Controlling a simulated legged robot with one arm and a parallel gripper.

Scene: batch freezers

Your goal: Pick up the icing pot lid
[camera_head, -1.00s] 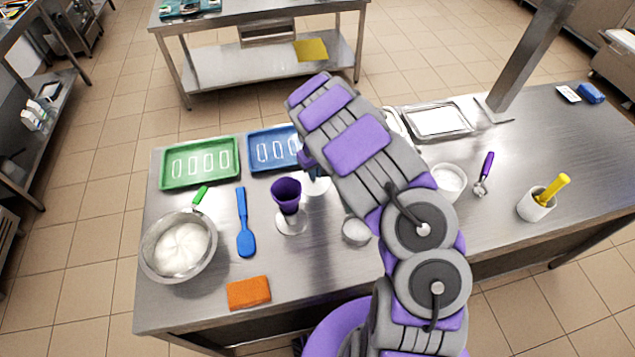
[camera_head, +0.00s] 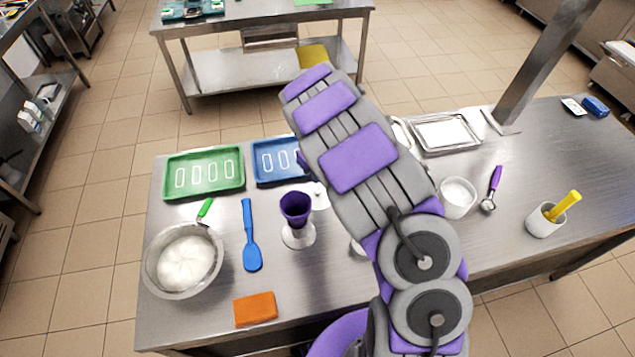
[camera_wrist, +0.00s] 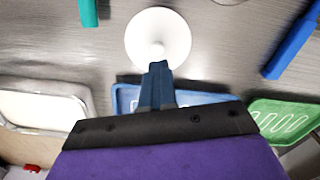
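The icing pot lid is a white round disc with a small knob on top. In the wrist view the lid (camera_wrist: 174,25) lies on the steel table, its knob just beyond my fingertips. My gripper (camera_wrist: 158,68) points at the knob. Its dark blue fingers appear as one narrow piece, so I cannot tell their opening or whether they touch the knob.
A blue spatula (camera_head: 248,225), a green tray (camera_head: 170,190) and a dough bowl (camera_head: 150,275) are to the left. A white pot (camera_head: 457,207) stands right of my arm.

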